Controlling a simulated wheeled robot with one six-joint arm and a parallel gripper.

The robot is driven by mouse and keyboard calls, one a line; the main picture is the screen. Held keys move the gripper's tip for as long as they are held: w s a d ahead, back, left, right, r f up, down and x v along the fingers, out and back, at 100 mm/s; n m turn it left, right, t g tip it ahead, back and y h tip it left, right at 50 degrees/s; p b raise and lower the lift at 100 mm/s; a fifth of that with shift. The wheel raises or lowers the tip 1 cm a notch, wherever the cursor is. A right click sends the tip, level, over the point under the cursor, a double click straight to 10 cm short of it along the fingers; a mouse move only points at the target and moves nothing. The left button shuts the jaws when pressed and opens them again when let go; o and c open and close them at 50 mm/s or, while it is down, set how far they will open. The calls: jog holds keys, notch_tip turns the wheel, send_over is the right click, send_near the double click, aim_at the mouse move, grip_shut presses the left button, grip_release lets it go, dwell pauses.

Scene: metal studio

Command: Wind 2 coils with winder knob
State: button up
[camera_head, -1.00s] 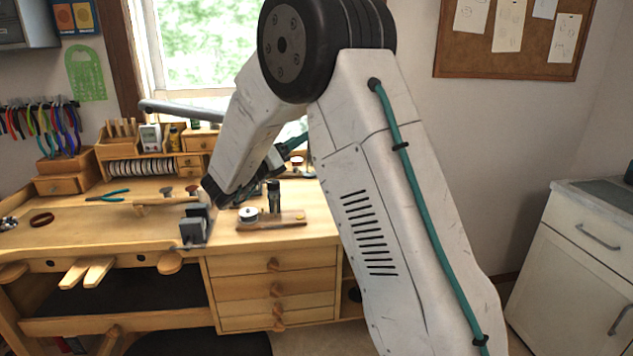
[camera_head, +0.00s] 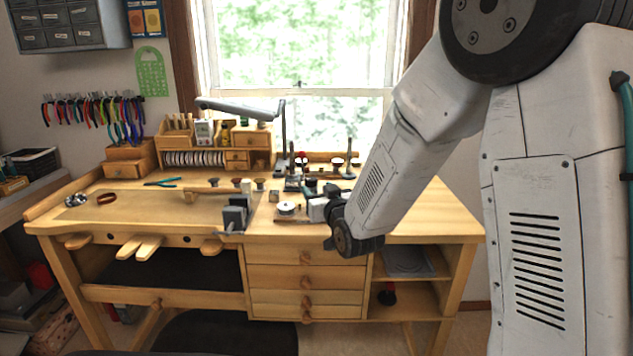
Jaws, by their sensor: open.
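The winder sits on the right half of the wooden workbench. Its grey-white round spool (camera_head: 287,208) is on a low wooden base (camera_head: 290,220). The winder's knob cannot be made out, and the right part of the base is covered by my arm's end. My gripper (camera_head: 316,208) is just right of the spool in the picture, low over the bench. It is open. Its fingers are small and partly hidden by my wrist, so I cannot tell whether they touch the winder. No wound coil can be made out.
A dark vise-like block (camera_head: 236,214) stands at the bench's front edge, left of the winder. Pliers (camera_head: 163,182) lie farther left. A lamp arm (camera_head: 240,107) reaches over the back organizer (camera_head: 218,157). The bench top (camera_head: 425,220) is clear at right.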

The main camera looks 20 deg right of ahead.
aim_at(313, 183)
jog(key=w, duration=0.6)
jog(key=shift+w+a, duration=0.1)
jog(key=shift+w, duration=0.15)
